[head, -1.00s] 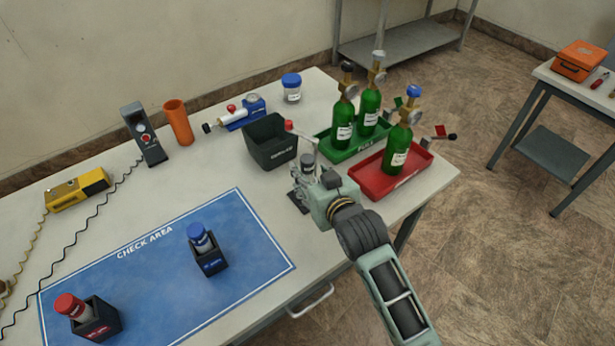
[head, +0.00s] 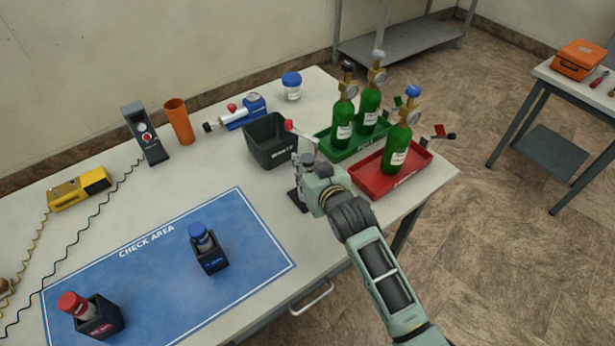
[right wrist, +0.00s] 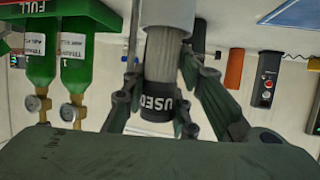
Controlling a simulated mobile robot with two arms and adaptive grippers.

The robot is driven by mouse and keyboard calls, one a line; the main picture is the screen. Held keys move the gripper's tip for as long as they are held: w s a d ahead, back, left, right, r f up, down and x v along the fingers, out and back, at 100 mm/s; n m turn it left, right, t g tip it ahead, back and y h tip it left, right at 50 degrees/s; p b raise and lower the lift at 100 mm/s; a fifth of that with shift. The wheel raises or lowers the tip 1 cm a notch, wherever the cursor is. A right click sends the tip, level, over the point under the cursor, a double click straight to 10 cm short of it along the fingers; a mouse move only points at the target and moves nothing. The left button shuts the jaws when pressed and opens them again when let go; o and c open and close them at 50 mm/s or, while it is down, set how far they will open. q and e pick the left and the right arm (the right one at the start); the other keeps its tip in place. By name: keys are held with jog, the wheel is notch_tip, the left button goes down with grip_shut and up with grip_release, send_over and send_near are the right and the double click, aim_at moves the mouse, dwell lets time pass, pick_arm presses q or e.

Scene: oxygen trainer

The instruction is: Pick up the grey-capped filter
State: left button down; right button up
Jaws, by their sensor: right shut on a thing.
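The grey-capped filter (right wrist: 160,62) stands between the fingers of my right gripper (right wrist: 162,115) in the right wrist view, where a dark band on it reads "USED". In the head view its grey cap (head: 307,159) shows just above the gripper (head: 304,178). My left gripper is not in view.
A dark bin (head: 270,142) stands just behind the gripper. Green cylinders stand in a green tray (head: 328,150) and a red tray (head: 380,186) to the right. The blue check area mat (head: 150,280) holds a blue-capped filter (head: 201,237) and a red-capped filter (head: 75,305).

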grip_shut()
jog(key=shift+r, duration=0.1)
